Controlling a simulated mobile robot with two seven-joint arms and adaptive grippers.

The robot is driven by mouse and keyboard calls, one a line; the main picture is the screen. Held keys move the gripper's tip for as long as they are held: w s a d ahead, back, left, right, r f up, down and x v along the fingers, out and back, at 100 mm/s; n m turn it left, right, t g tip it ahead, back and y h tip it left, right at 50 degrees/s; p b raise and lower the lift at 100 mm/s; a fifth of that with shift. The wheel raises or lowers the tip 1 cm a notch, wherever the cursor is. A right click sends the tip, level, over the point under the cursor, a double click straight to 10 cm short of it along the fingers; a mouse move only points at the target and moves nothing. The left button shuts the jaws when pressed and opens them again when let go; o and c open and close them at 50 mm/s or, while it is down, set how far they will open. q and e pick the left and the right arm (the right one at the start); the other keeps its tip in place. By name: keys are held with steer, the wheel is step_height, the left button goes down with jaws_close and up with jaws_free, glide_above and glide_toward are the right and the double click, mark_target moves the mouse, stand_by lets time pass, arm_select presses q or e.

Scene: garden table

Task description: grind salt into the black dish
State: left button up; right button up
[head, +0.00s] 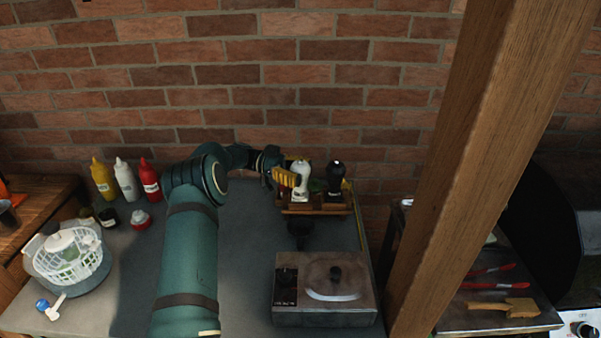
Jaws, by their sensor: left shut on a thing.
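A white grinder (302,172) stands upright in a small wooden caddy (315,208) against the brick wall. My left gripper (288,178), with yellow fingers, reaches it from the left and is shut on its upper body. The grinder's base is still down in the caddy. A small black dish-like object (300,228) sits on the table just in front of the caddy; its exact shape is hard to tell in the dark. My right gripper is not in view.
A black grinder (336,176) stands right of the white one. A grey appliance with a lid (324,290) is in front. Sauce bottles (124,180), small jars and a salad spinner (70,255) are left. A wooden post (485,160) rises at right.

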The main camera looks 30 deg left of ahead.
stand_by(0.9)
arm_select(q)
steer(key=o, duration=1.2)
steer(key=shift+s+a, duration=0.15)
steer(key=shift+a, duration=1.1)
steer(key=shift+s+a, duration=0.2)
steer(key=shift+a, duration=1.05)
steer(key=shift+s+a, duration=0.15)
steer(key=shift+a, duration=1.1)
